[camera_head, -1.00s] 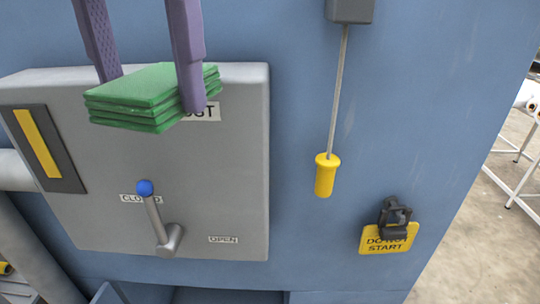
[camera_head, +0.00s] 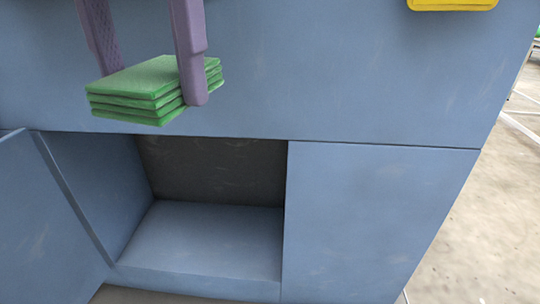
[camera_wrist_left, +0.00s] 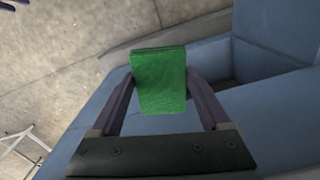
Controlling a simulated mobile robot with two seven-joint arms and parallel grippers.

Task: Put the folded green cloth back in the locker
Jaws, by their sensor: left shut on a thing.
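The folded green cloth (camera_head: 140,88) is a flat stack of several layers. My left gripper (camera_head: 150,88) is shut on it, one purple finger on each side, and holds it in the air in front of the blue machine. In the left wrist view the cloth (camera_wrist_left: 160,80) shows between the two fingers. The locker (camera_head: 205,235) is the open compartment low in the machine, below the cloth in the head view. Its floor is bare and its back wall is dark. My right gripper does not show.
The locker's open door (camera_head: 45,215) stands at the left of the opening. A closed blue panel (camera_head: 375,220) is to the right. A yellow tag (camera_head: 452,4) shows at the top right. Concrete floor (camera_head: 475,220) lies beyond the machine's right edge.

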